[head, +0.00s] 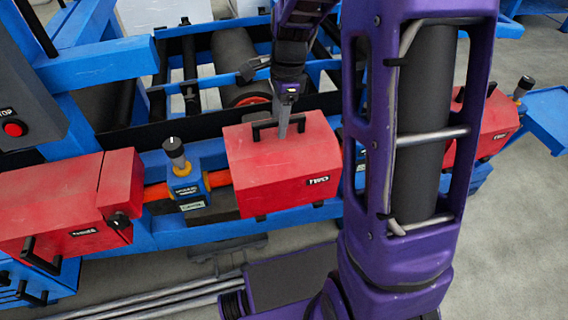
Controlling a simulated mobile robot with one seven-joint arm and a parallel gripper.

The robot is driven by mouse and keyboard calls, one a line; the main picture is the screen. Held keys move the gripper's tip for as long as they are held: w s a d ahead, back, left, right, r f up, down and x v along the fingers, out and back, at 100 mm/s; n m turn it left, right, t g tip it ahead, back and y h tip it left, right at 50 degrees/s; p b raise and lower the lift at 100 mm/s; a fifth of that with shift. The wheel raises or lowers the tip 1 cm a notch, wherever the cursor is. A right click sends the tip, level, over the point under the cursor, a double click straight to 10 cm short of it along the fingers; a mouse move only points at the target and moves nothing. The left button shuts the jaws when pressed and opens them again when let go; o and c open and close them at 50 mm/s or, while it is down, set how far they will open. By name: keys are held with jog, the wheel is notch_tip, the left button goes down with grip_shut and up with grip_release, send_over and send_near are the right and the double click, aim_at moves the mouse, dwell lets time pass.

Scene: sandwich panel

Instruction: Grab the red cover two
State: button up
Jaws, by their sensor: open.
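The red cover two (275,173) is a box-like red cover in the middle of the head view. A small dark label that seems to read "TWO" is on its front. A black bar handle (264,135) stands on its top. My gripper (284,130) points down at this handle from above, with its fingertips at handle height. The gripper is open. I see only one grey finger clearly, so I cannot tell whether the handle lies between the fingers or whether they touch it.
Another red cover (62,205) lies at the left, and one (490,130) stands at the right, partly behind my purple arm. A blue block with a black knob (187,183) sits just left of cover two. Blue frame beams and dark rollers (235,55) lie behind.

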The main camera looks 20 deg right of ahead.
jog(key=shift+f, duration=0.4)
grip_shut()
jog(key=shift+r, duration=0.15)
dwell(1.0)
